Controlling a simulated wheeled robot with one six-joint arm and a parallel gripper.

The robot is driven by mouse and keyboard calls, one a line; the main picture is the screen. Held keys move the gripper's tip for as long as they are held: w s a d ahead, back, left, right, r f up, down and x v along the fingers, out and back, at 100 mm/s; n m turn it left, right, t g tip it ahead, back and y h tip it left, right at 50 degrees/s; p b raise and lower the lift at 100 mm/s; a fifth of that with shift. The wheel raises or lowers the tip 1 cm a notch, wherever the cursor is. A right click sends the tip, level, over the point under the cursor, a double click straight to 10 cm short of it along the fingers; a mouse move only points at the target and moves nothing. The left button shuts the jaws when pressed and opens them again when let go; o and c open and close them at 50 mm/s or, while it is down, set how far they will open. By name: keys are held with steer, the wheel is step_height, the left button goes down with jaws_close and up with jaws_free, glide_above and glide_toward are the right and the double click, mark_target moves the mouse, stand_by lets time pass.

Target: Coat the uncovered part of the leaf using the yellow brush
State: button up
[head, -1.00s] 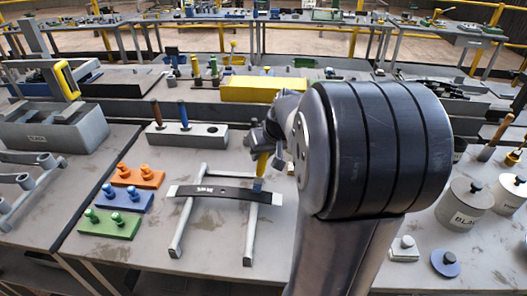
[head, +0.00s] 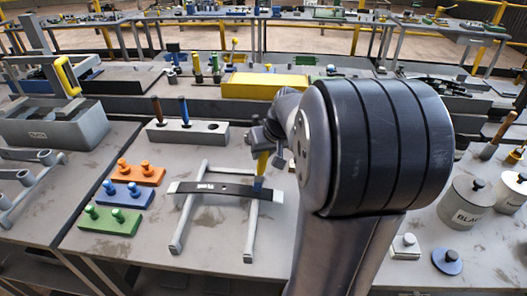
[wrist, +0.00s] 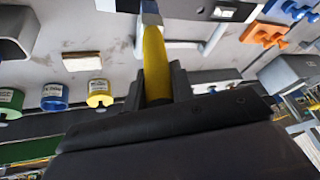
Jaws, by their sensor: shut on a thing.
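The leaf (head: 228,190) is a dark, slightly bowed strip lying across a light grey two-legged stand (head: 184,226). Its two ends are pale, and it has a small white marking left of its middle. My gripper (head: 263,142) is shut on the yellow brush (head: 262,163) above the right part of the leaf. The brush points down, its tip at the leaf near the right leg; I cannot tell whether it touches. In the wrist view the yellow handle (wrist: 155,65) stands between the jaws, with the pale ferrule at the top edge.
A grey holder block (head: 208,136) behind the leaf holds a brown and a blue brush, with one empty hole. Orange, blue and green pegged blocks (head: 110,221) stand left. Pots (head: 466,205) and small lids stand right of my arm. A yellow box (head: 264,86) lies behind.

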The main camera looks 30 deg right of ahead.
steer(key=shift+f+b, duration=0.4)
steer(key=shift+f, duration=0.15)
steer(key=shift+r, duration=0.15)
steer(key=shift+f+b, duration=0.2)
steer(key=shift+b, duration=0.15)
steer(key=shift+s+d+b, duration=0.35)
steer(key=shift+s+d, duration=0.3)
steer(key=shift+d, duration=0.3)
stand_by(0.9)
